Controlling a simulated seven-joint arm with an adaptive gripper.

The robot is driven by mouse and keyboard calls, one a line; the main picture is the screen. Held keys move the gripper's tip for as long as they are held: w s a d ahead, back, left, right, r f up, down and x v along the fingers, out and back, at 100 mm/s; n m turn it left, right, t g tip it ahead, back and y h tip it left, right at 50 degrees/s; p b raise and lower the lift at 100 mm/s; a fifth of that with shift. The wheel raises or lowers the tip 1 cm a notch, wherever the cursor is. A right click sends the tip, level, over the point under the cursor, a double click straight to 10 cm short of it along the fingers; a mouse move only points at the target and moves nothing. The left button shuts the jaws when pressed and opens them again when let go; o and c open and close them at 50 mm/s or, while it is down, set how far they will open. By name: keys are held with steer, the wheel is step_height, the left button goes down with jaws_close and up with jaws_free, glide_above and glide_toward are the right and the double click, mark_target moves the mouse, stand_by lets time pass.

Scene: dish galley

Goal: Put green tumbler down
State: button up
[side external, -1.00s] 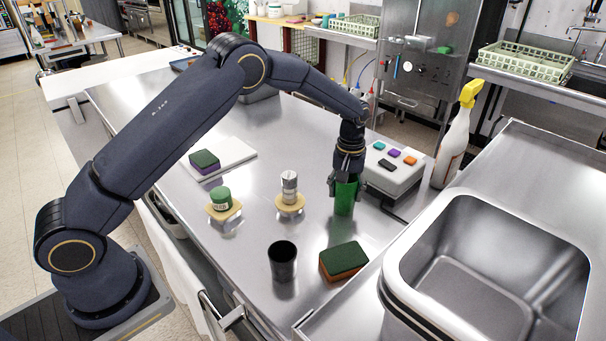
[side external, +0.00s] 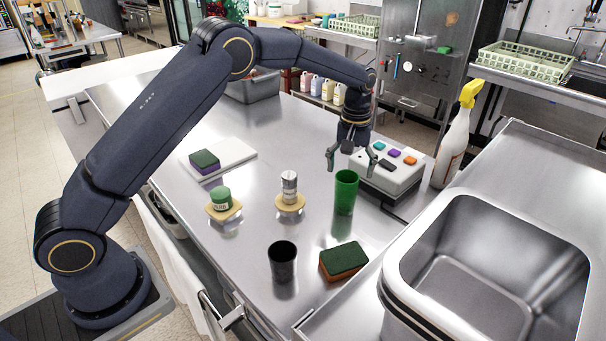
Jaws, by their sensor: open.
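The green tumbler (side external: 345,194) stands upright on the steel counter, in the right middle of the side external view. My gripper (side external: 350,170) is open and empty, with its fingers spread. It hangs above and a little behind the tumbler, apart from it as far as this view shows. The tumbler's rim and near side are in plain sight.
A black tumbler (side external: 283,262) and a green-brown sponge (side external: 344,260) are nearer the front. A green-lidded jar (side external: 221,199) and a metal shaker (side external: 289,187) stand to the left. A button box (side external: 392,172) sits close behind the green tumbler. A steel sink (side external: 405,262) is at right.

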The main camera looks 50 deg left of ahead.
step_height(320, 180, up, 10)
steer(key=s+a+r+m+t, duration=0.2)
steer(key=s+a+r, duration=0.1)
steer(key=s+r, duration=0.6)
steer(key=s+a+r+m+t, duration=0.1)
steer(key=s+m+t, duration=0.1)
steer(key=s, duration=1.4)
steer(key=shift+s+a+r+m, duration=0.2)
steer(key=shift+a+r+m, duration=0.05)
steer(key=shift+r+m, duration=0.1)
steer(key=shift+o, duration=0.3)
steer(key=s+f+m+t, duration=0.1)
steer(key=s+f, duration=0.3)
steer(key=s, duration=0.4)
steer(key=shift+a+f+m+t, duration=0.3)
steer(key=shift+m, duration=0.05)
steer(key=shift+s, duration=0.1)
